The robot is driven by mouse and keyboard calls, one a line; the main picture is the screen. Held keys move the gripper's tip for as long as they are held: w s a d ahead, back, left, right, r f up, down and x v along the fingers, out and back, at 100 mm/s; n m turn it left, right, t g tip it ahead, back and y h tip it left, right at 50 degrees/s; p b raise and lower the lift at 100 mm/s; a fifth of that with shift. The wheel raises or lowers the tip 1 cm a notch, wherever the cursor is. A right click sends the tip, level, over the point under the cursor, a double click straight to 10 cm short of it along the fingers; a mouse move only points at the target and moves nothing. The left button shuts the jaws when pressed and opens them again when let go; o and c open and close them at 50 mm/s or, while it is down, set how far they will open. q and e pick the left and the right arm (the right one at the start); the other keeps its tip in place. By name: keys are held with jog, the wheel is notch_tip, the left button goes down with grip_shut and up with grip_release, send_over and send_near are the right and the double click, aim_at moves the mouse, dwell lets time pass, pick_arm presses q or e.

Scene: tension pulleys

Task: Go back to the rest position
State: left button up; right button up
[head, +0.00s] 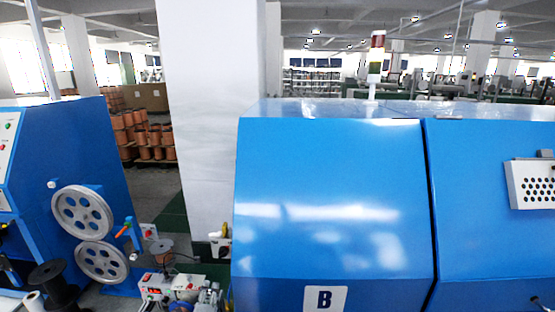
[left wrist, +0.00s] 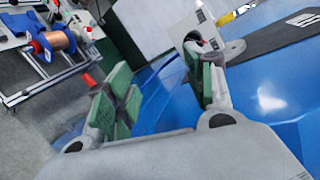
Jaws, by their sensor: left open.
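In the left wrist view my left gripper (left wrist: 160,86) is open, its two green-padded fingers spread apart with nothing between them. Blue machine casing (left wrist: 275,98) shows behind and below the fingers. In the head view I cannot clearly pick out the left gripper among the small parts at the lower middle. Two grey pulley wheels, an upper one (head: 83,212) and a lower one (head: 102,262), are mounted on the blue machine at left. My right gripper is not in view.
A large blue cabinet (head: 335,200) marked B fills the right half. A white pillar (head: 210,110) stands behind. A small bench unit (head: 165,285) sits at the lower middle. A copper spool (left wrist: 57,40) on a stand shows in the left wrist view. Copper spools (head: 150,140) are stacked behind.

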pick_arm(q)
jog(key=s+f+n+g+h, duration=0.35)
jog(key=s+n+g, duration=0.65)
jog(key=s+n, duration=1.1)
jog(key=s+f+m+g, duration=0.1)
jog(key=s+f+m, duration=0.15)
jog(key=f, duration=1.45)
jog(key=s+f+m+g, duration=0.1)
jog(key=s+f, duration=0.2)
jog(key=f, duration=1.3)
jog(key=s+a+f, duration=0.2)
jog(key=s+f, duration=0.8)
jog(key=s, duration=0.1)
jog(key=s+a+f+g+y, duration=0.1)
jog(key=s+a+f, duration=0.1)
jog(key=s+f, duration=0.8)
jog(key=shift+s+a+f, duration=0.25)
jog(key=shift+s+f, duration=0.15)
jog(key=shift+s, duration=0.4)
